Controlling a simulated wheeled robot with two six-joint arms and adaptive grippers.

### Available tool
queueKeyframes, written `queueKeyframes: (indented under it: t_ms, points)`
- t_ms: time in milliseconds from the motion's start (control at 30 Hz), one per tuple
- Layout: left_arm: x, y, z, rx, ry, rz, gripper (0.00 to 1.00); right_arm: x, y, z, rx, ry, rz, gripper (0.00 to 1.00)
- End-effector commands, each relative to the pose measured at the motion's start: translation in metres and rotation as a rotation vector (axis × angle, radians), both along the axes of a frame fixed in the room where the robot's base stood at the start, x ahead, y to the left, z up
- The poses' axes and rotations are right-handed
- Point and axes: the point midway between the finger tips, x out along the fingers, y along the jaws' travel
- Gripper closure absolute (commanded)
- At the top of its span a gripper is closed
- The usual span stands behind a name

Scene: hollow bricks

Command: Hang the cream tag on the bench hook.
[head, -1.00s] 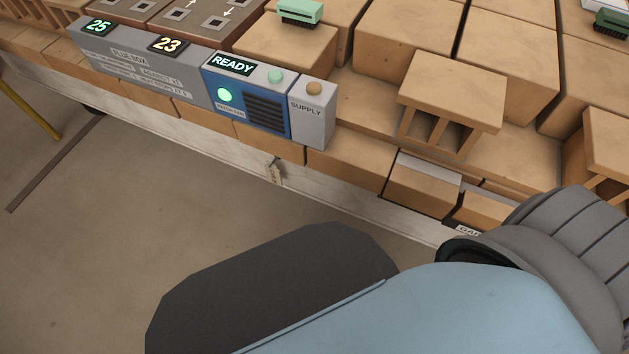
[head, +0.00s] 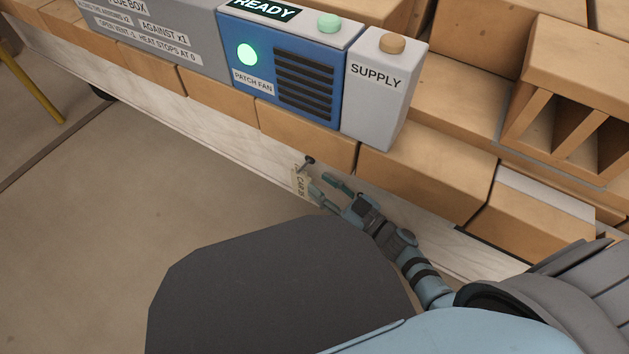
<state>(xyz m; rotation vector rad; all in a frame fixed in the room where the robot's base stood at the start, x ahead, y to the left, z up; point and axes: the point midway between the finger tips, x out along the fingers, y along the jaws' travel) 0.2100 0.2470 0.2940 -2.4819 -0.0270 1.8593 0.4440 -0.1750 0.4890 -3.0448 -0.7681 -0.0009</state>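The small cream tag (head: 300,184) hangs upright against the pale front side of the bench, with dark lettering on it. The dark bench hook (head: 309,161) sticks out just above it, and the tag's top appears to be at the hook. My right gripper (head: 319,182) is just right of the tag, its two teal fingers spread apart with nothing seen between them. Whether a finger touches the tag is too small to tell. My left gripper is not in view.
Above the hook, a row of tan bricks (head: 305,132) lines the bench edge. A blue patch-fan panel (head: 258,78) and a grey supply box (head: 378,90) stand above. A hollow brick (head: 575,100) sits at right. Open floor (head: 130,210) lies left.

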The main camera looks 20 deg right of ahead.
Motion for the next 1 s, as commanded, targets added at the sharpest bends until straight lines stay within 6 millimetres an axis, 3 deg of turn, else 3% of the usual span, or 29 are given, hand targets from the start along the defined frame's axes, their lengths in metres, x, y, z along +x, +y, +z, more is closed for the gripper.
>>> queueKeyframes:
  t_ms: [200, 500, 700, 1000]
  points:
    - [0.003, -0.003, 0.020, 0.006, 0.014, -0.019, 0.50, 0.031, 0.017, -0.002, 0.000, 0.001, 0.001, 0.66]
    - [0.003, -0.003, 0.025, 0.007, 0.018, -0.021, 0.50, 0.035, 0.020, -0.001, 0.000, 0.002, 0.002, 0.66]
    - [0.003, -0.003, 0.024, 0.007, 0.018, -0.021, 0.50, 0.035, 0.020, -0.001, 0.000, 0.002, 0.002, 0.98]
    - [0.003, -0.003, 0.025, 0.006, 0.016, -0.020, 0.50, 0.035, 0.020, 0.000, 0.000, 0.002, 0.002, 1.00]
